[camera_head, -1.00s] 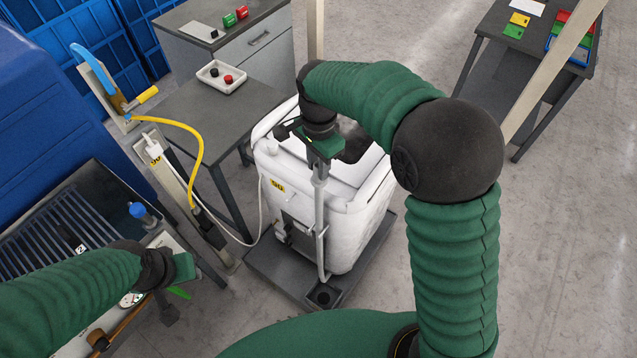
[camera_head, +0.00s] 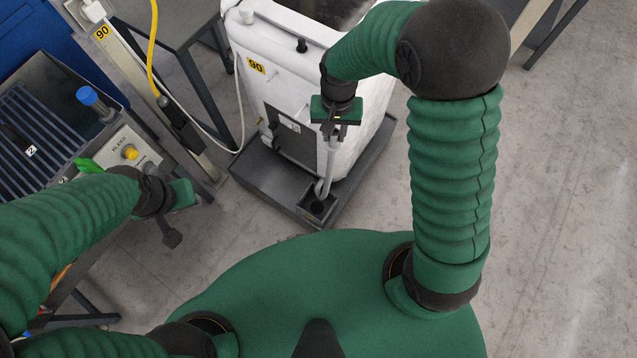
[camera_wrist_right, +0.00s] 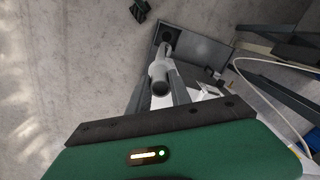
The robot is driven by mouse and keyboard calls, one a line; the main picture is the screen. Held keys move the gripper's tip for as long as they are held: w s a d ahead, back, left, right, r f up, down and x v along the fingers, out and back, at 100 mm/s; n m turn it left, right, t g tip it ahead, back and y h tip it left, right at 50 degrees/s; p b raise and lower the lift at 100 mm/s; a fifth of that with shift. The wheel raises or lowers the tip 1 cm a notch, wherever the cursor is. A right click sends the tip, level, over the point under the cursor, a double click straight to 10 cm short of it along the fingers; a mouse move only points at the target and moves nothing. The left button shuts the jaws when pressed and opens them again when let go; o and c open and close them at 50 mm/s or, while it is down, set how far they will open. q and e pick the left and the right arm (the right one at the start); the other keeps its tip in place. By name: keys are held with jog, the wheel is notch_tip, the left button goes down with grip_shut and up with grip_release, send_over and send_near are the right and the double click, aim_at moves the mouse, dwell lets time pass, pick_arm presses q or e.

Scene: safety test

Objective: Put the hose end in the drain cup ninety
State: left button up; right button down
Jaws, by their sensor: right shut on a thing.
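My right gripper (camera_head: 334,128) is shut on the grey hose (camera_head: 331,158), in front of the white tank (camera_head: 300,85) labelled 90. The hose runs down from the gripper to the dark square drain cup (camera_head: 305,211) at the tray's front corner. Its lower end is at the cup's opening; I cannot tell how deep it sits. In the right wrist view the hose (camera_wrist_right: 161,75) stands between the fingers, and the cup's dark hole (camera_wrist_right: 172,36) shows just beyond it. My left gripper (camera_head: 172,215) hangs empty beside the left-hand panel; its jaw opening is unclear.
A dark tray (camera_head: 352,205) lies under the tank. A post (camera_head: 150,85) with a 90 label and a yellow hose (camera_head: 152,50) stands left of it. A control panel (camera_head: 125,150) with a slatted basin (camera_head: 35,135) is at far left.

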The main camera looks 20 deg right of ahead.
jog(key=a+f+m+b, duration=0.2)
jog(key=f+m+b, duration=0.2)
jog(key=f+b, duration=1.6)
jog(key=a+f+m+b, duration=0.2)
jog(key=f+m+b, duration=0.3)
jog(key=f+b, duration=1.5)
notch_tip(320, 180, down, 11)
jog(key=shift+w+a, duration=0.35)
jog(key=shift+a, duration=0.05)
jog(key=c, duration=1.2)
grip_release()
jog(key=shift+f, duration=0.1)
jog(key=shift+o, duration=0.2)
notch_tip(320, 180, up, 13)
jog(key=p, duration=0.8)
jog(key=s+d+r+n+t, duration=0.2)
jog(key=s+d+r+n, duration=0.5)
jog(key=n, duration=0.6)
jog(key=s+r, duration=0.1)
jog(key=s, duration=0.1)
jog(key=shift+s+r+t, duration=0.15)
jog(key=shift+s+t, duration=0.15)
